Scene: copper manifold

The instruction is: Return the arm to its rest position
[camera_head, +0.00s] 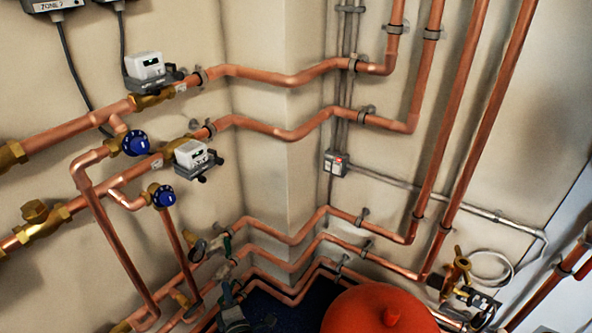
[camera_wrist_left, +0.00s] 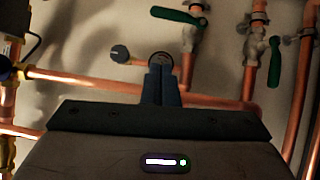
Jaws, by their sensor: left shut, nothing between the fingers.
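My left gripper (camera_head: 228,292) shows at the bottom of the head view, left of the red vessel and in front of the lower copper pipes. In the left wrist view my left gripper (camera_wrist_left: 162,68) has its two blue-grey fingers together, with nothing between them. The fingertips overlap a round grey fitting (camera_wrist_left: 163,57) behind them; I cannot tell if they touch it. A copper pipe (camera_wrist_left: 90,84) runs across behind the fingers. My right gripper is not in view.
Green valve handles (camera_wrist_left: 274,62) and a dark round knob (camera_wrist_left: 120,53) are near the left fingers. Blue knobs (camera_head: 135,143) and white-topped meters (camera_head: 146,65) sit on the left pipes. A red vessel (camera_head: 378,310) stands at bottom centre. Brass fittings (camera_head: 456,272) are at right.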

